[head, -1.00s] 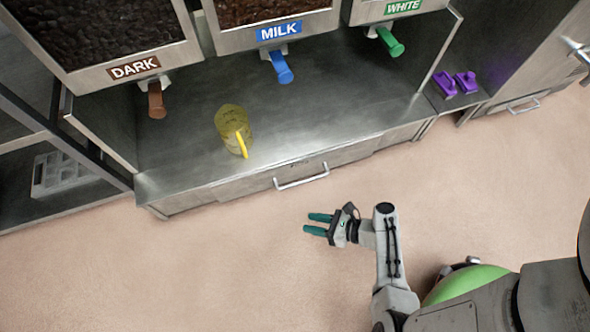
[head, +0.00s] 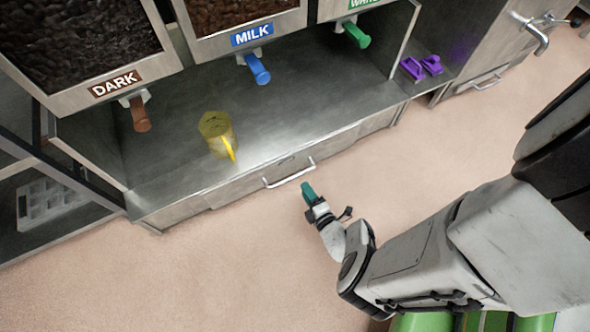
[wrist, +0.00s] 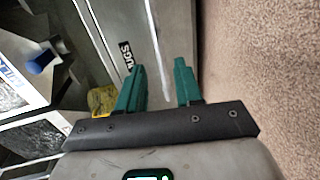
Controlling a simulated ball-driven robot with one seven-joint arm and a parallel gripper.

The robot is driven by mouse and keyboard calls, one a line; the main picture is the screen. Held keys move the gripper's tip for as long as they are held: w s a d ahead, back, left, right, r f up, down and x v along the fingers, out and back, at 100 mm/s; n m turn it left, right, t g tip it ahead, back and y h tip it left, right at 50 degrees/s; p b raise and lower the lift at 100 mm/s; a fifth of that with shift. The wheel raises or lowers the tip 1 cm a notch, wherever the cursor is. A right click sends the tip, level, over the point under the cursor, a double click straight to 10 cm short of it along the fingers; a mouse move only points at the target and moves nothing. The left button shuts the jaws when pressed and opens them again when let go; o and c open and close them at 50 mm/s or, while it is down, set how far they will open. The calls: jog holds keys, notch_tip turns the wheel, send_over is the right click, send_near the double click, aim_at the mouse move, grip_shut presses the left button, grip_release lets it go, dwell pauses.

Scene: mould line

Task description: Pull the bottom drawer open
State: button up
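A grey metal drawer front (head: 238,187) sits under the dispenser counter and looks shut. Its bar handle (head: 289,173) sticks out from the front. I cannot tell from the head view whether another drawer lies below it. In the wrist view a drawer front (wrist: 128,22) carries a label ending in "UGS", with the pale handle bar (wrist: 152,25) beyond my fingers. Contact with the handle is not visible.
A yellow jug (head: 214,135) stands on the counter (head: 300,120) above the drawer. Dark, milk and white chocolate dispensers hang over it. Purple items (head: 421,67) lie to the right. The pinkish floor (head: 160,285) before the drawer is clear.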

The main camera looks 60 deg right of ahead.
aim_at(296, 175)
jog(key=b+x, duration=0.3)
jog(key=x, duration=0.4)
jog(key=shift+w+d+f, duration=0.1)
jog(key=shift+f, duration=0.1)
jog(key=shift+w+d+b, duration=0.3)
jog(key=shift+w+b, duration=0.1)
jog(key=shift+w, duration=0.05)
grip_shut()
